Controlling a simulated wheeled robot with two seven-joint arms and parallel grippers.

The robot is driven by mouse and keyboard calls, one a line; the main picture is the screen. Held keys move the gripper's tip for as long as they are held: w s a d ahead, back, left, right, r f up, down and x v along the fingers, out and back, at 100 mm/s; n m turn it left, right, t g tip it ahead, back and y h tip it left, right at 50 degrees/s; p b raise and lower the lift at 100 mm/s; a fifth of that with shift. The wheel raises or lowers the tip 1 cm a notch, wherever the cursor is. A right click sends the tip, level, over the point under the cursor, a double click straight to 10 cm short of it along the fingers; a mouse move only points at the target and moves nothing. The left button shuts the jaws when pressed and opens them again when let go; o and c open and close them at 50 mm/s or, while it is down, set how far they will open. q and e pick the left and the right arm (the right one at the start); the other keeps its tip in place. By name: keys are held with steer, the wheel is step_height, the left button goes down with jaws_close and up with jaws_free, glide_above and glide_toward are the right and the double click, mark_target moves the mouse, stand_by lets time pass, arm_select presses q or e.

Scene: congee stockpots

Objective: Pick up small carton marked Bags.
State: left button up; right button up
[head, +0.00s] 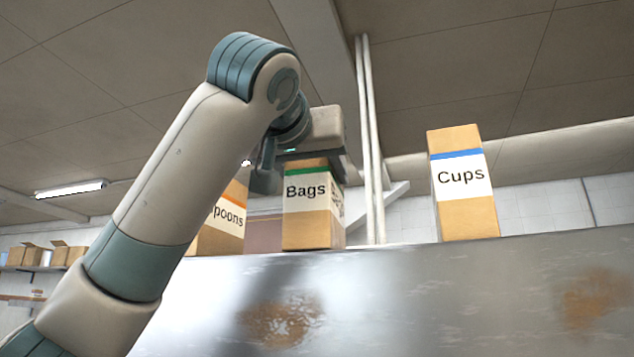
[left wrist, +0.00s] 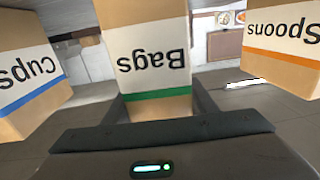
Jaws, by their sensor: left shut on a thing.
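The small carton marked Bags (head: 310,220) is brown with a white label and a green stripe. In the head view it stands upright at the top edge of a metal surface, between the Spoons and Cups cartons. My left gripper (head: 310,158) is over its top and shut on it. In the left wrist view the Bags carton (left wrist: 150,50) appears upside down between the two fingers of my left gripper (left wrist: 160,125). I cannot tell whether its base touches the surface. My right gripper is in neither view.
The Cups carton (head: 464,185) with a blue stripe stands to the right, with a gap. The Spoons carton (head: 224,222) with an orange stripe is close on the left, partly hidden by my arm. White vertical pipes (head: 371,140) run behind. The stained metal front (head: 420,300) lies below.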

arm_select(q)
steer(key=shift+r+b, duration=0.4)
steer(key=shift+r, duration=0.45)
steer(key=shift+s+r+b, duration=0.1)
steer(key=shift+r+b, duration=0.2)
steer(key=shift+r, duration=0.65)
steer(key=s+r+b, duration=0.3)
steer(key=s+r, duration=0.4)
steer(key=s, duration=0.4)
steer(key=shift+s+a, duration=0.3)
